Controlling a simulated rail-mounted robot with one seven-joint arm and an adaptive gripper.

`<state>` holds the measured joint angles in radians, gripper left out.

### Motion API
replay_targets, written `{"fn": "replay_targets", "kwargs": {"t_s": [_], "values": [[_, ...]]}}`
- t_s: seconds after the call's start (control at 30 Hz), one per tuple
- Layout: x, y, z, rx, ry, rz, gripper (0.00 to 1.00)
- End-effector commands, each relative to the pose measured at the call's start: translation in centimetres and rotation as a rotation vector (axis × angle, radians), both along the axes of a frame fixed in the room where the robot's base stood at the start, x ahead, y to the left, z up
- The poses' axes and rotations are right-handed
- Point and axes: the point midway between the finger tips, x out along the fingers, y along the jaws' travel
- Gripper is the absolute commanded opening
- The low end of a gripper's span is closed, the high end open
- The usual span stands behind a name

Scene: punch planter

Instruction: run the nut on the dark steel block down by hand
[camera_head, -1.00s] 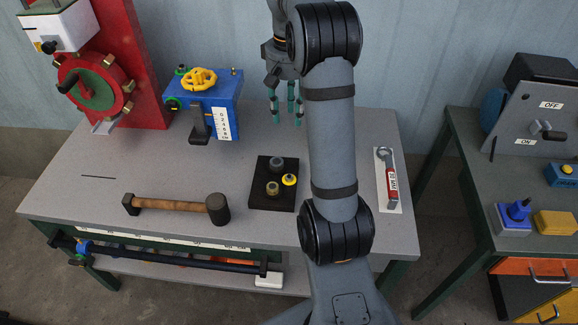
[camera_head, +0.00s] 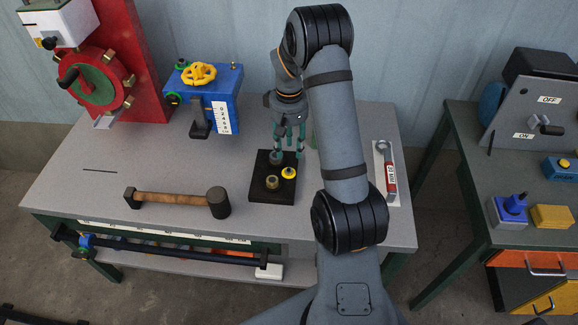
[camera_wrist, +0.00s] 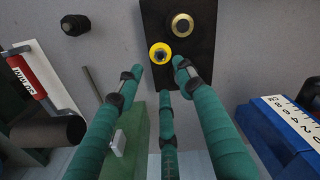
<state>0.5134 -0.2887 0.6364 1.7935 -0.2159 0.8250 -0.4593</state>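The dark block (camera_head: 283,193) lies flat on the grey bench. It carries a brass-coloured nut-like fitting (camera_head: 271,181), a yellow ringed one (camera_head: 289,172) and a grey one (camera_head: 276,157) at its far end. My gripper (camera_head: 288,152) points down over the block's far end, close to the grey piece. Its three teal fingers (camera_wrist: 158,80) are spread in the wrist view, with nothing visibly held. That view also shows the block (camera_wrist: 203,48), the yellow piece (camera_wrist: 159,54) and the brass piece (camera_wrist: 181,25). The grey piece is not clearly visible there. I cannot tell whether the fingertips touch anything.
A hammer (camera_head: 170,198) lies left of the block. A red-handled wrench (camera_head: 389,178) lies on a pale panel to the right. A blue unit with a yellow handwheel (camera_head: 199,74) stands behind left. The bench between hammer and blue unit is mostly clear.

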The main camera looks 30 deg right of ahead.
Motion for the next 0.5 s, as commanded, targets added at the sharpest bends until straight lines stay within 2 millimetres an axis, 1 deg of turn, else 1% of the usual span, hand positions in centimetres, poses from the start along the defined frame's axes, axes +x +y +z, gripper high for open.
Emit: {"fn": "replay_targets", "kwargs": {"t_s": [0.3, 0.5], "values": [[-0.2, 0.1, -5.8, 0.003, 0.008, 0.000, 0.38], [-0.1, 0.1, -8.4, 0.002, 0.005, 0.000, 0.38]]}}
